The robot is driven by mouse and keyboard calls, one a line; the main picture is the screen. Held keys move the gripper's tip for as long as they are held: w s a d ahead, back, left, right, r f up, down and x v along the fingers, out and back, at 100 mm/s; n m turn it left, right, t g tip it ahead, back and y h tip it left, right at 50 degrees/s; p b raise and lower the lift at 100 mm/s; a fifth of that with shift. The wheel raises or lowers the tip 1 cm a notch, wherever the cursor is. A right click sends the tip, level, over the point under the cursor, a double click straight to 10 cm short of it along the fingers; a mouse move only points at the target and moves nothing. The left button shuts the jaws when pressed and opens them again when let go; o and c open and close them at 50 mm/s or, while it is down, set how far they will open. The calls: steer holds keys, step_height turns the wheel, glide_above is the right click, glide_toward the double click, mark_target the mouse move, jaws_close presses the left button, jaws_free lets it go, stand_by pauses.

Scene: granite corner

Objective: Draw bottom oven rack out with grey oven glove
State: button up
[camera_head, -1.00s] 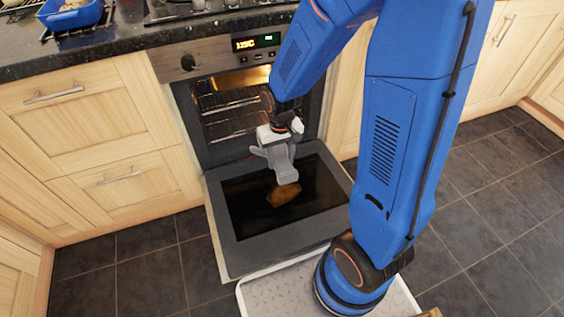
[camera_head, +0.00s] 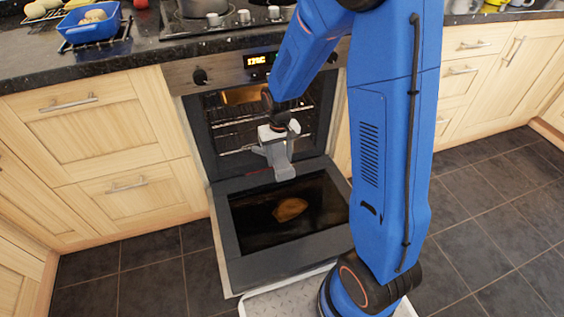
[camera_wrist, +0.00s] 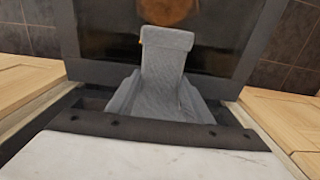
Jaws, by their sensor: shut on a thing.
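My gripper (camera_head: 277,155) is shut on the grey oven glove (camera_head: 284,168), in front of the open oven. The glove also shows in the wrist view (camera_wrist: 163,68), standing up between the jaws. The oven (camera_head: 228,108) has its door (camera_head: 245,272) folded down flat. The bottom oven rack (camera_head: 232,151) shows as thin metal wires low inside the cavity, left of my gripper. My gripper and arm hide the right part of the cavity. The glove looks apart from the rack, over the inner end of the door.
A brown patch (camera_head: 290,209) shows on the door glass; I cannot tell whether it is a reflection. Wooden cupboards (camera_head: 95,125) flank the oven. A blue dish (camera_head: 92,27) and a pot (camera_head: 200,8) stand above. Tiled floor (camera_head: 150,265) is clear at left.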

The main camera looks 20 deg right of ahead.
mark_target(277, 152)
steer(key=w, duration=0.3)
steer(key=shift+w+f, duration=0.15)
steer(key=shift+f, duration=0.15)
steer(key=shift+w+f, duration=0.2)
steer(key=shift+f, duration=1.15)
steer(key=shift+s, duration=3.05)
steer(key=shift+s, duration=3.1)
